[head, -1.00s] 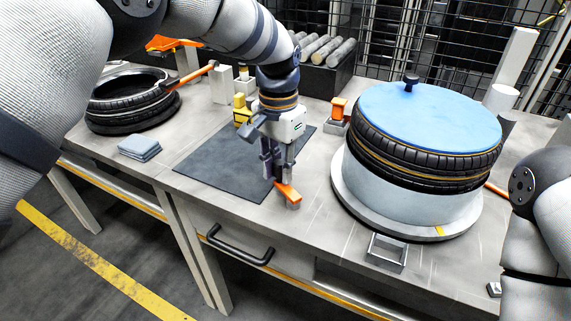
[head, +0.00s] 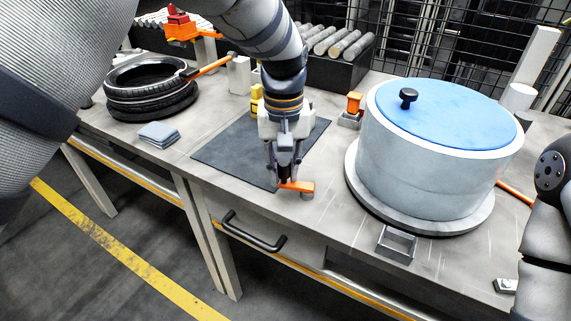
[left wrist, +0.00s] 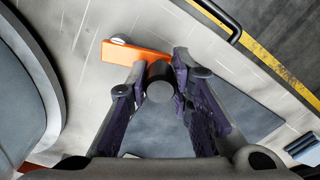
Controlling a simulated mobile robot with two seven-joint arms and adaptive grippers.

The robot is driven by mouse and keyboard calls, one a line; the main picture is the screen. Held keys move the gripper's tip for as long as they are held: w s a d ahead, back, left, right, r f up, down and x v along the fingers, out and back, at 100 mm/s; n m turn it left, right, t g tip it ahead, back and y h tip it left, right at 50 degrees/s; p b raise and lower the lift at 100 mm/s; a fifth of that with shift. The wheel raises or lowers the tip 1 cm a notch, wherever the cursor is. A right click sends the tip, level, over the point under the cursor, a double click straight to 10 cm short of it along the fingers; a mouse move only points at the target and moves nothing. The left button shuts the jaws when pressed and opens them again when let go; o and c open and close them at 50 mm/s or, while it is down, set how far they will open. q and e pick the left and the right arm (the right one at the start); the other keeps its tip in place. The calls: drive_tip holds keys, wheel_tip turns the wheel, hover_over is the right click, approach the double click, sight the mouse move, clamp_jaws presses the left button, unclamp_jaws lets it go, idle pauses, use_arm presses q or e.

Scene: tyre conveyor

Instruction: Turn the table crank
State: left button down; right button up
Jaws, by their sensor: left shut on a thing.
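The table crank is a short orange arm (head: 299,186) on a small grey pivot near the table's front edge. In the left wrist view, its orange arm (left wrist: 133,54) carries a dark round knob (left wrist: 160,82). My left gripper (head: 283,182) points down over the crank, left of the pivot. In the left wrist view, the gripper's fingers (left wrist: 160,85) are closed on the knob from both sides. My right gripper is out of view; only part of my right arm shows at the right edge.
A white drum (head: 425,165) with a blue lid (head: 450,115) stands right of the crank. A dark mat (head: 240,155) lies behind the gripper. Tyres (head: 150,100) and grey cloths (head: 159,134) are on the left. A small metal bracket (head: 396,246) stands at the front edge.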

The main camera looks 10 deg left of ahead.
use_arm(q)
drive_tip(key=shift+s+n, duration=0.15)
drive_tip(key=shift+n, duration=0.25)
drive_tip(key=c, duration=1.4)
unclamp_jaws()
wheel_tip(320, 180, up, 12)
drive_tip(key=shift+f, duration=0.1)
